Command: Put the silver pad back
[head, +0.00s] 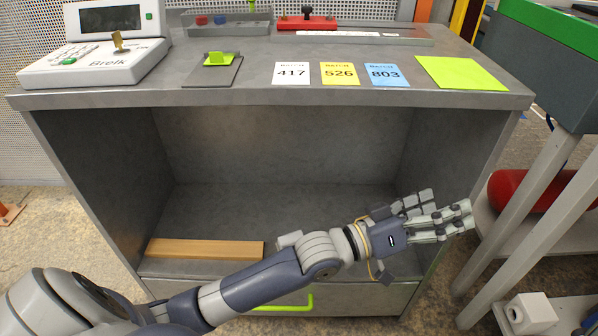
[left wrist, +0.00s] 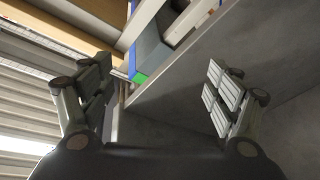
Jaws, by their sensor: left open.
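I see no thing that I can surely name the silver pad. A dark grey flat plate (head: 199,79) with a green raised tab (head: 218,58) lies on the grey bench top, left of the middle. My left gripper (head: 446,208) is open and empty, below the bench top's front edge, at the right side of the open bay. In the left wrist view its fingers (left wrist: 160,88) are spread apart with nothing between them. My left arm hides part of the lower shelf. My right gripper is in neither view.
The bench top (head: 250,93) carries a white device (head: 95,65), cards 417 (head: 291,74), 526 (head: 339,74) and 803 (head: 387,75), a lime square (head: 462,73), and a red block with a black knob (head: 306,22). A wooden board (head: 205,249) lies on the lower shelf. A red cylinder (head: 520,190) lies right.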

